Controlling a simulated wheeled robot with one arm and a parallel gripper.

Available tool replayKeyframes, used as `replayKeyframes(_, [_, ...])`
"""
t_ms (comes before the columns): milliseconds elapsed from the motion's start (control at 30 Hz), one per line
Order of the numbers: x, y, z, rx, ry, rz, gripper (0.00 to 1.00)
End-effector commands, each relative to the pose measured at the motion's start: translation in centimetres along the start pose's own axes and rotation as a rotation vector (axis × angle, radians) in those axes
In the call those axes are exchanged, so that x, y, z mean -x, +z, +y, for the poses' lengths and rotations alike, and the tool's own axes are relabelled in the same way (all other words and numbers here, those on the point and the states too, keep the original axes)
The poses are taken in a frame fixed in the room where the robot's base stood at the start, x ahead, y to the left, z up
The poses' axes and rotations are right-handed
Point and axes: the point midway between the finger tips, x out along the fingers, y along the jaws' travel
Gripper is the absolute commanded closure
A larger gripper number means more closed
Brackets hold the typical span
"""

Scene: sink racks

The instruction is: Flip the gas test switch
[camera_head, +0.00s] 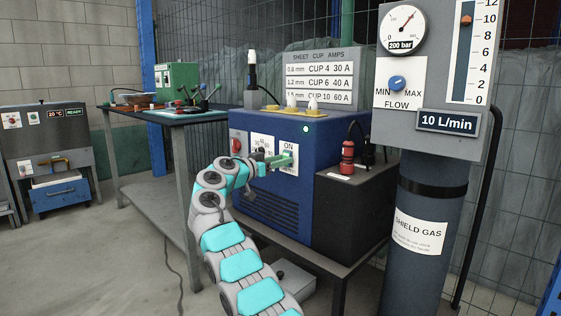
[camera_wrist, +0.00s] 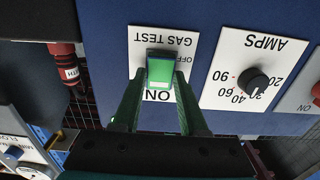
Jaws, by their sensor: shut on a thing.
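The gas test switch (camera_wrist: 160,68) is a green rocker on a white plate (camera_wrist: 189,42) on the blue machine's front. In the wrist view the plate appears upside down, with OFF and GAS TEST above the switch and ON below it. My gripper (camera_wrist: 160,82) has one finger on each side of the switch and is shut on it. In the head view my gripper (camera_head: 276,160) is at the plate on the front of the blue welding machine (camera_head: 325,190), under the ON mark; the switch is mostly hidden there.
The AMPS knob (camera_wrist: 257,83) is close beside the switch plate. A workbench (camera_head: 165,118) is behind at left.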

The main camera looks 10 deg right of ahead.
Motion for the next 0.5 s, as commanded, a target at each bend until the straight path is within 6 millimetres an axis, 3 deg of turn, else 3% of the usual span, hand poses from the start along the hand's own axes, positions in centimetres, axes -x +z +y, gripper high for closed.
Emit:
replayKeyframes(33, [0.01, -0.01, -0.02, 0.0, -0.001, 0.0, 0.81])
replayKeyframes(200, [0.01, -0.03, -0.02, 0.0, -0.001, 0.0, 1.0])
replayKeyframes(500, [-0.03, 0.57, -0.09, 0.0, -0.002, 0.029, 1.0])
